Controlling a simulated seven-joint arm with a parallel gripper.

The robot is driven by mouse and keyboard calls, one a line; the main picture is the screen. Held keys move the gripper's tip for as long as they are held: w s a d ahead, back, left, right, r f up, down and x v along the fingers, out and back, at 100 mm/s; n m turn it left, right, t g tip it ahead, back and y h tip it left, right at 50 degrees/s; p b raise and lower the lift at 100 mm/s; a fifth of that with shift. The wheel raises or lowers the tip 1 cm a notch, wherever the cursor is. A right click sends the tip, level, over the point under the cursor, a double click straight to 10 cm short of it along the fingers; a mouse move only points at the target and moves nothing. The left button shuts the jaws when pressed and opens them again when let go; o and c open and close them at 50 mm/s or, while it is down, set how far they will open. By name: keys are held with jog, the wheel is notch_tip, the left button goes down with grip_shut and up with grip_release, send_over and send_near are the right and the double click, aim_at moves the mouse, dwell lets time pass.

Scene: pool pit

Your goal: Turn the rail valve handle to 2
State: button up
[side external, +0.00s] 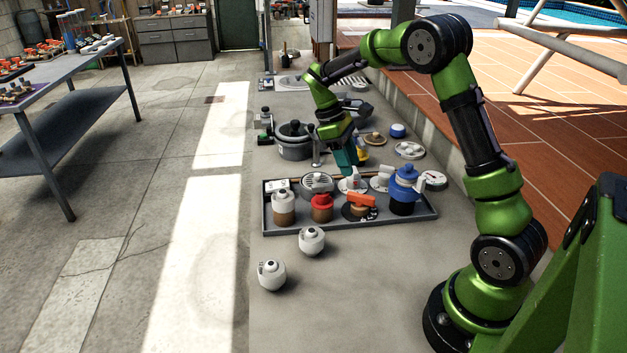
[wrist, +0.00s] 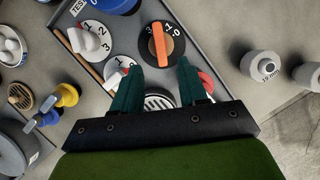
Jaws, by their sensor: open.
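Several valve handles sit in a grey tray (side external: 412,219); I cannot tell by a label which is the rail valve. An orange bar handle (side external: 362,200) lies on a black numbered dial; in the wrist view the handle (wrist: 160,45) points up the picture, its exact number unclear. A white handle (wrist: 90,40) sits on a white dial with 2 and 3 readable. Another white dial (wrist: 121,67), marked 1, is partly hidden by a finger. My gripper (side external: 346,158) is open and empty above the tray's back part. In the wrist view its teal fingers (wrist: 159,64) stand apart, just short of the orange handle.
A red-topped fitting (side external: 321,202), a white-topped fitting (side external: 284,203) and a blue-topped one (side external: 404,186) stand in the tray around the dials. Two white fittings (side external: 311,240) (side external: 271,274) stand in front. A grey pot (side external: 295,143) is behind. The front right bench is clear.

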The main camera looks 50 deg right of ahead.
jog(key=v, duration=0.8)
jog(key=shift+w, duration=0.1)
jog(key=s+a+r+m+t+y, duration=0.1)
jog(key=s+a+r+m+t, duration=0.1)
jog(key=s+a+t, duration=0.3)
jog(key=s+a+r+m+t+y, duration=0.2)
jog(key=s+a+m+t, duration=0.3)
jog(key=s+a, duration=0.7)
jog(key=shift+a+r+t, duration=0.4)
jog(key=shift+t, duration=0.3)
